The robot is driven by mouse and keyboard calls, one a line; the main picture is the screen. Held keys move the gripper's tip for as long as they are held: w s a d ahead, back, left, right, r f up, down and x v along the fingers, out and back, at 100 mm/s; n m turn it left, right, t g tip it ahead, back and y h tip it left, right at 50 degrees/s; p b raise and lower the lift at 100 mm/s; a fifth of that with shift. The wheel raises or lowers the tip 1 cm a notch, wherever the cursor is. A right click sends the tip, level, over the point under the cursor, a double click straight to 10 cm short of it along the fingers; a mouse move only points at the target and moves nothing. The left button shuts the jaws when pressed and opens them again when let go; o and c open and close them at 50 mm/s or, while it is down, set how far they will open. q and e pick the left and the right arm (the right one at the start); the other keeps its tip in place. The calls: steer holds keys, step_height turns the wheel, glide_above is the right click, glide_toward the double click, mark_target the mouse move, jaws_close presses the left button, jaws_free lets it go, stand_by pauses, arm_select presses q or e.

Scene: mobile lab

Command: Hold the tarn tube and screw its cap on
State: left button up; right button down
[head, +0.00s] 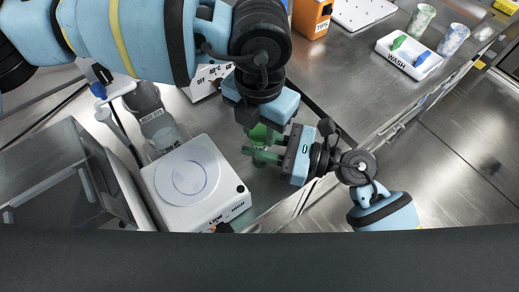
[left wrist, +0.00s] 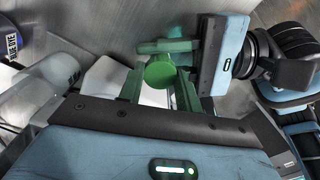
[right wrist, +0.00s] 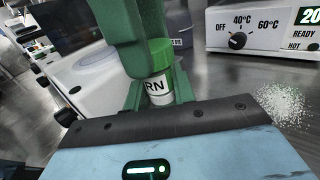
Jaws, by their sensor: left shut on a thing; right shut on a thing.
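The tarn tube (right wrist: 158,88), with a white label whose visible letters read "RN", stands roughly upright between my right gripper's green fingers in the right wrist view. A green cap (right wrist: 161,55) sits directly at its top; I cannot tell whether it is threaded on. The cap's round top (left wrist: 160,73) shows in the left wrist view between my left gripper's fingers (left wrist: 160,88). My left gripper (head: 261,132) reaches down from above and is shut on the cap. My right gripper (head: 264,155) comes in from the right, just below it, shut on the tube. The tube is mostly hidden in the head view.
A heater with a temperature knob (right wrist: 237,41) is behind. White granules (right wrist: 284,103) lie on the bench. A WASH tray (head: 399,60) is at the back right.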

arm_select(q)
steer(key=shift+m, duration=0.7)
steer(key=o, duration=1.1)
steer(key=shift+r, duration=2.25)
steer(key=shift+r, duration=0.1)
steer(key=shift+c, duration=0.6)
steer(key=shift+s+d+r+n, duration=0.1)
steer(key=shift+d+r+n, duration=0.15)
steer(key=shift+r, duration=0.4)
steer(key=shift+a+r+n, duration=0.25)
steer(key=shift+r+n, duration=0.4)
steer(key=shift+r, duration=0.35)
